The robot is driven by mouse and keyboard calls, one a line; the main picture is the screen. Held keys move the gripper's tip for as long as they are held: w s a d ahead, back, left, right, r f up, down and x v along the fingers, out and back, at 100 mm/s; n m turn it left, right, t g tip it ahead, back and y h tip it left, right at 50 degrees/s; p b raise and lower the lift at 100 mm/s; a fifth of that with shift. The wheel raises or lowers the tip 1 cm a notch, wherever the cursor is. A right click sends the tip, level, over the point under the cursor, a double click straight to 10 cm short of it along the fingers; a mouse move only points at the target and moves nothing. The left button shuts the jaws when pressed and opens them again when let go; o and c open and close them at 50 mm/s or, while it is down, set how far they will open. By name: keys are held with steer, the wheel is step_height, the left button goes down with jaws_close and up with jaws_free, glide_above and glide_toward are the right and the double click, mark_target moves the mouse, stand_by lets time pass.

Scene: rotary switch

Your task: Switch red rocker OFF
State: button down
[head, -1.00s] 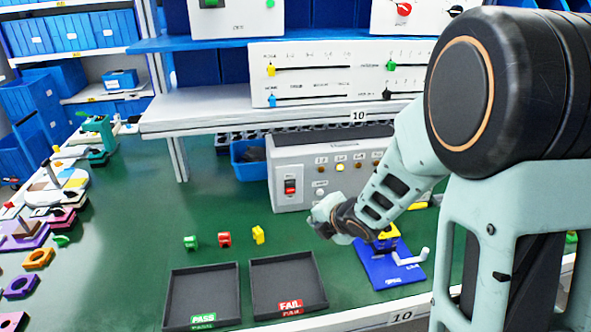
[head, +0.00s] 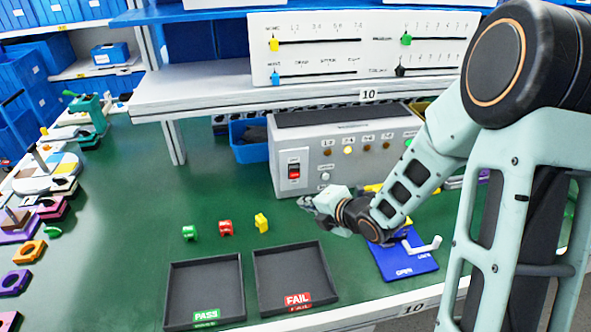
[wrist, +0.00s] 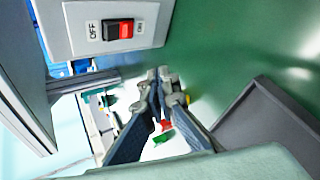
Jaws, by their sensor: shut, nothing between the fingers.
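The red rocker (head: 294,171) sits in a white plate on the front of a grey control box (head: 345,150). In the wrist view the rocker (wrist: 118,30) has a red half toward the ON label and a black half toward the OFF label. My gripper (head: 304,203) is shut and empty, just below and slightly right of the rocker in the head view, apart from it. In the wrist view my gripper's fingertips (wrist: 161,76) meet below and right of the rocker plate. Nothing hides the rocker.
Indicator lamps (head: 348,151) line the box front. Black PASS (head: 205,275) and FAIL (head: 295,270) trays lie in front. Small green, red and yellow parts (head: 226,228) stand left of my gripper. A blue board (head: 400,262) with a white handle lies below my arm. A shelf (head: 240,90) overhangs behind.

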steer(key=p, duration=0.3)
glide_toward(292, 175)
step_height(292, 175, down, 4)
steer(key=w+a, duration=0.1)
steer(key=a, duration=0.1)
steer(key=shift+w+a+r, duration=0.15)
steer(key=shift+w, duration=0.3)
steer(key=shift+w+a+r, duration=0.2)
steer(key=shift+w, duration=0.3)
steer(key=shift+w, duration=0.1)
steer(key=shift+w+a, duration=0.1)
steer(key=shift+w, duration=0.2)
steer(key=shift+w+a+r, duration=0.1)
steer(key=shift+w, duration=0.2)
stand_by(0.8)
steer(key=shift+b, duration=0.3)
steer(key=shift+s+d+b, duration=0.2)
steer(key=shift+s+b, duration=0.35)
steer(key=shift+s, duration=0.2)
